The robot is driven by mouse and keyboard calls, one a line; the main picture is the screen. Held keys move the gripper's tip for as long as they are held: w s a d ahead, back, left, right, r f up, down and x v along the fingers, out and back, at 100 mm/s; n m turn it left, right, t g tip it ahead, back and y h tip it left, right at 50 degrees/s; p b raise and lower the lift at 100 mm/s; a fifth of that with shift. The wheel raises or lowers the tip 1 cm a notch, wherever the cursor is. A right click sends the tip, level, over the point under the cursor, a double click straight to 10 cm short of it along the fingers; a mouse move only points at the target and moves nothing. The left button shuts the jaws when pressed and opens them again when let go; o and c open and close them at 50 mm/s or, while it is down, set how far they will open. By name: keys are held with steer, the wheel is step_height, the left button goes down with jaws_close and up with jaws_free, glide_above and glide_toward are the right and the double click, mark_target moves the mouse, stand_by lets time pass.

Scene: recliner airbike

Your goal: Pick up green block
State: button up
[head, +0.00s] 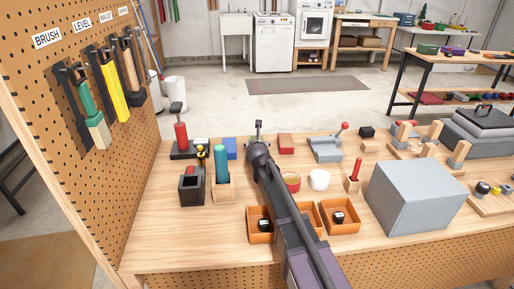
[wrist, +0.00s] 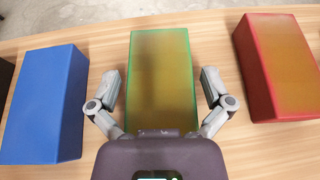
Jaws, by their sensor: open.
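The green block (wrist: 160,52) lies on the wooden workbench in the wrist view, centred between my fingers. Its edges are green and its top looks brownish. My gripper (wrist: 161,86) is open, with one finger on each side of the block and a visible gap on both sides. Whether the fingertips are down at the block's level is unclear. In the head view, my gripper (head: 258,130) is over the far part of the bench, and the green block is hidden behind it and my arm.
A blue block (wrist: 47,100) lies to the left and a red block (wrist: 280,62) to the right; both also show in the head view, blue (head: 230,150) and red (head: 286,142). Orange bins (head: 341,226) and a large grey box (head: 412,195) stand nearer. A pegboard (head: 80,190) rises at left.

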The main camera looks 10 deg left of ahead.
steer(key=c, duration=1)
steer(key=shift+r, duration=0.1)
steer(key=shift+c, duration=0.2)
step_height(320, 180, up, 3)
steer(key=p, duration=0.3)
steer(key=shift+r, duration=0.15)
steer(key=s+d, duration=0.2)
steer(key=s, duration=0.3)
steer(key=s+d+r+p, duration=0.1)
steer(key=s+d, duration=0.1)
steer(key=s, duration=0.3)
steer(key=s+d+p, duration=0.1)
steer(key=s+d, duration=0.1)
steer(key=s, duration=0.2)
steer(key=shift+s+d+r, duration=0.1)
steer(key=shift+s+r, duration=0.15)
steer(key=shift+s, duration=0.15)
